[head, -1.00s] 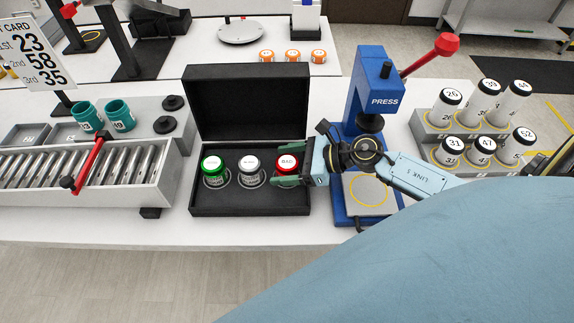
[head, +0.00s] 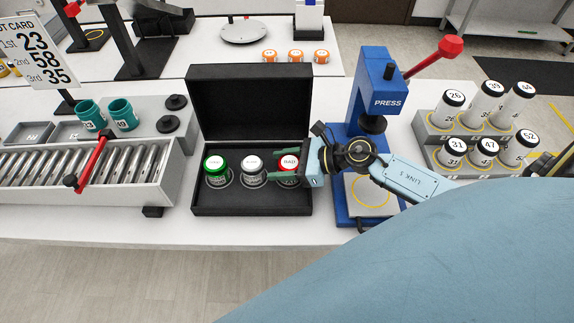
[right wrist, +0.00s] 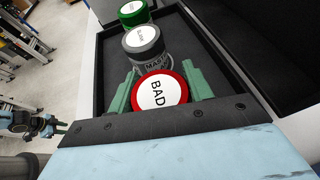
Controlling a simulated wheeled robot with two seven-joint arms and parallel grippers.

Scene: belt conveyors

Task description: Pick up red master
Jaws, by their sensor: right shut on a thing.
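The red master (head: 289,163), a jar with a red-rimmed white lid marked "BAD", sits at the right end of a row in an open black case (head: 252,205). My right gripper (head: 290,167) is shut on the red master; in the right wrist view its green fingers lie on both sides of the red lid (right wrist: 160,91). The jar's lower part is mostly hidden by the gripper. A grey-lidded jar (head: 251,163) and a green-lidded jar (head: 215,164) stand beside it in the case.
A blue press (head: 372,100) stands just right of the case, close to my right arm. A roller conveyor (head: 80,165) with a red lever lies left. A grey rack (head: 440,125) of numbered white jars stands at the right. The case lid (head: 250,100) stands open behind the jars.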

